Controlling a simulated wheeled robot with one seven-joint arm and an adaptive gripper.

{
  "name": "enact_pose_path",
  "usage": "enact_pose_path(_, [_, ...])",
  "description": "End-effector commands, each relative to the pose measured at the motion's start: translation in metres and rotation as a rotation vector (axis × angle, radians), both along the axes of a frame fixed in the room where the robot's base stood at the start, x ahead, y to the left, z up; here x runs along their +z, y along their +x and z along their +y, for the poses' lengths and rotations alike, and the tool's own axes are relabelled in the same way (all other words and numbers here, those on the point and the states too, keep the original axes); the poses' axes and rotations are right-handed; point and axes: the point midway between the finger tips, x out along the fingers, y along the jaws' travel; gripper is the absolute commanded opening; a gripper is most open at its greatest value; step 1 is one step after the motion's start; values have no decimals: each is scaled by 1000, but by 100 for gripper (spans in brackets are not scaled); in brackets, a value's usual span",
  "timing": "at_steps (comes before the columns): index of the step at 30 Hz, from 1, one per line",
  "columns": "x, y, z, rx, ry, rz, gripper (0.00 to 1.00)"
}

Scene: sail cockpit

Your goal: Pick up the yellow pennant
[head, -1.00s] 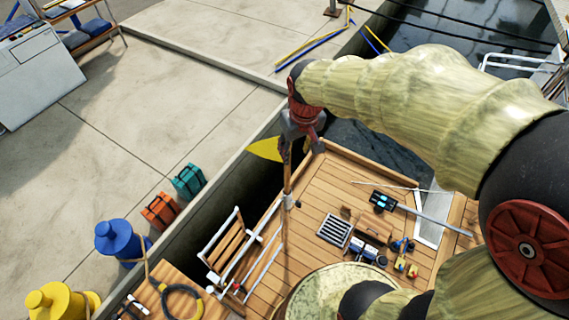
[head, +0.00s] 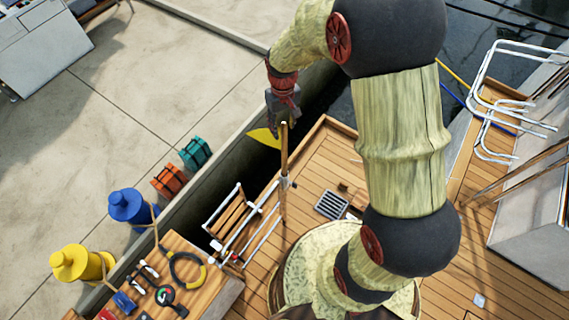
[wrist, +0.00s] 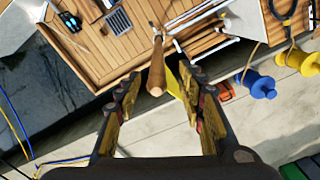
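The yellow pennant (head: 263,138) hangs from the left side of a wooden pole (head: 284,150), near its top, beyond the deck edge. In the head view my gripper (head: 283,112) is above and around the pole top. In the wrist view my gripper (wrist: 164,90) has its fingers spread, with the rounded pole end (wrist: 156,82) between them. There the pennant (wrist: 173,84) shows as a narrow yellow strip right of the pole, partly hidden by the right finger. Whether a finger touches it I cannot tell.
A folded slatted seat with white rails (head: 228,218) is at the deck edge below the pole. A dark gap separates the boat from the concrete quay (head: 120,110). Blue (head: 127,205) and yellow (head: 77,262) bollards and two bags stand on the quay.

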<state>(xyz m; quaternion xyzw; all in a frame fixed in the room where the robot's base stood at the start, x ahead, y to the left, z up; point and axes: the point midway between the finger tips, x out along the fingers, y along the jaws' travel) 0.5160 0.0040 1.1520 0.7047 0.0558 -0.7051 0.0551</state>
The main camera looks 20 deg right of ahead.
Motion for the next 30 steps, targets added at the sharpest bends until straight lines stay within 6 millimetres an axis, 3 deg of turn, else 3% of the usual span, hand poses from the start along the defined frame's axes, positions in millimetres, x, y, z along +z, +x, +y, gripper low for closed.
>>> enact_pose_path(18, [-71, -1, -5, 0, -1, 4, 39])
enact_pose_path(28, [-77, 1, -5, 0, -1, -1, 39])
enact_pose_path(30, [-77, 1, -5, 0, -1, 0, 35])
